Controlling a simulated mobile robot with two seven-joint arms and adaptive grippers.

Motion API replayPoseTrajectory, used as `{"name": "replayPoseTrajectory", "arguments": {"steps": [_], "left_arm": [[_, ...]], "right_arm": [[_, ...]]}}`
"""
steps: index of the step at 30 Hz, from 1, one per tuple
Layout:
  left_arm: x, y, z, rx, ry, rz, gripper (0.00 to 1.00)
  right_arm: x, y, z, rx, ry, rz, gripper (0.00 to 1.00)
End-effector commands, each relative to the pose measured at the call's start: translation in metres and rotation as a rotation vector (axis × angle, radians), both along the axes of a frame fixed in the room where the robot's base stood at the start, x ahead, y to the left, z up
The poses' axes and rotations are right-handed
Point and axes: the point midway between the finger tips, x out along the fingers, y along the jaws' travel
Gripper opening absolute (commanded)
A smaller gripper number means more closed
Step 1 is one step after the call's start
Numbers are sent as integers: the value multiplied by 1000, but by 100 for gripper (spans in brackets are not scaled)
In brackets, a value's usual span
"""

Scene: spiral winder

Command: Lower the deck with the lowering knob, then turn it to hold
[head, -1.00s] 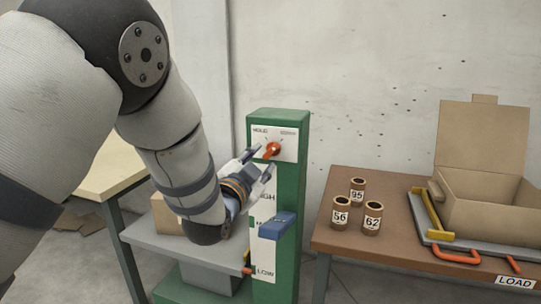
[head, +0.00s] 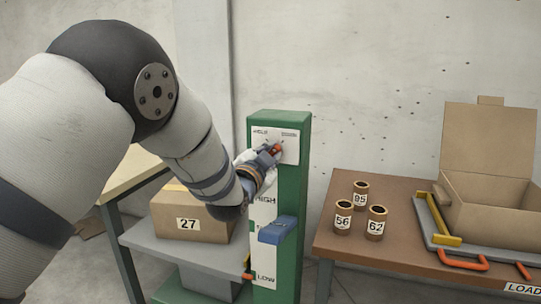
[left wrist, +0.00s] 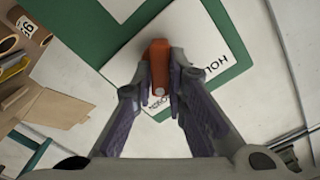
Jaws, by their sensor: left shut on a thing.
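The orange lowering knob (head: 277,149) is on a white plate (head: 290,146) at the top of the green column (head: 292,190). My left gripper (head: 268,156) is around the knob. In the left wrist view the orange knob (left wrist: 159,62) sits between the two fingers of the left gripper (left wrist: 170,88), which are shut on it. HOLD is printed beside it; the other word is partly hidden. The grey deck (head: 170,244) is left of the column, its right end near the LOW mark, and carries a cardboard box (head: 188,222) labelled 27. My right gripper is not in view.
A blue block (head: 277,229) juts from the column below HIGH. A brown table (head: 340,249) at right holds several numbered tubes, an open carton (head: 490,207) and a grey tray with orange handles. A pale table (head: 125,170) stands at left behind my arm.

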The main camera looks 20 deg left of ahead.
Motion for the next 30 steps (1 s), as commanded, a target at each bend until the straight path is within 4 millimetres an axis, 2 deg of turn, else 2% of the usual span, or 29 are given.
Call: {"name": "replayPoseTrajectory", "arguments": {"steps": [11,30], "left_arm": [[0,1,3,-125,2,2,0],[0,4,4,-718,21,1,0]], "right_arm": [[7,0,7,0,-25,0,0],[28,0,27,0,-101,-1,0]]}}
